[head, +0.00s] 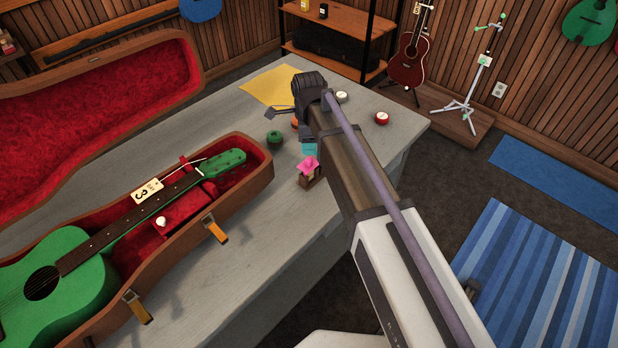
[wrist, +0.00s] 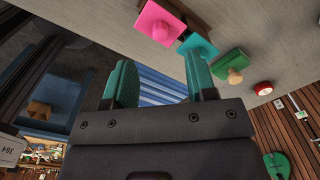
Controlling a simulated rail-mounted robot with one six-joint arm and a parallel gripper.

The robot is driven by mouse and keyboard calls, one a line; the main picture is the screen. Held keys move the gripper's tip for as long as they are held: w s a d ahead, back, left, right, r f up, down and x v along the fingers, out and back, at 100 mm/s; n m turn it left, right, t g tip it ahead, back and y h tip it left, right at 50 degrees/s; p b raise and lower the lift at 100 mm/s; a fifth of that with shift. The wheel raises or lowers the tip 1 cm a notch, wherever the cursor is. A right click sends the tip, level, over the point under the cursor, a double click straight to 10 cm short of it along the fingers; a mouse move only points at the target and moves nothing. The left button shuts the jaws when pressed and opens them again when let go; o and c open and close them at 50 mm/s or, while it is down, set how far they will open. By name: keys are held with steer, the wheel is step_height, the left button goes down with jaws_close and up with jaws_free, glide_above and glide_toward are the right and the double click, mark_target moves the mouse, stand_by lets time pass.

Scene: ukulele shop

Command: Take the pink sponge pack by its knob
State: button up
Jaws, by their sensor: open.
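The pink sponge pack (head: 308,163) is on the grey table near its front edge, with a brown block at its lower side. In the wrist view the pink pack (wrist: 152,16) is at the top, with a small pale pink knob (wrist: 160,32) on its face. My gripper (wrist: 161,78) shows two teal fingers spread apart with nothing between them. The pack lies beyond the fingertips, apart from them. In the head view my gripper (head: 283,114) is above the table, behind the pack; its fingers are hard to make out.
A teal square (wrist: 199,47) and a green piece with a wooden knob (wrist: 230,65) lie close to the pack. A red tin (head: 381,118) and a white tin (head: 342,97) stand farther back. The open case (head: 262,180) with a green ukulele (head: 60,280) fills the table's left.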

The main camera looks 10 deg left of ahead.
mark_target(309, 158)
step_height(309, 158, down, 8)
steer(key=b, duration=0.6)
steer(key=shift+r, duration=0.25)
steer(key=shift+d+r+p, duration=0.1)
steer(key=shift+r+p, duration=0.15)
steer(key=shift+p, duration=0.05)
jaws_close()
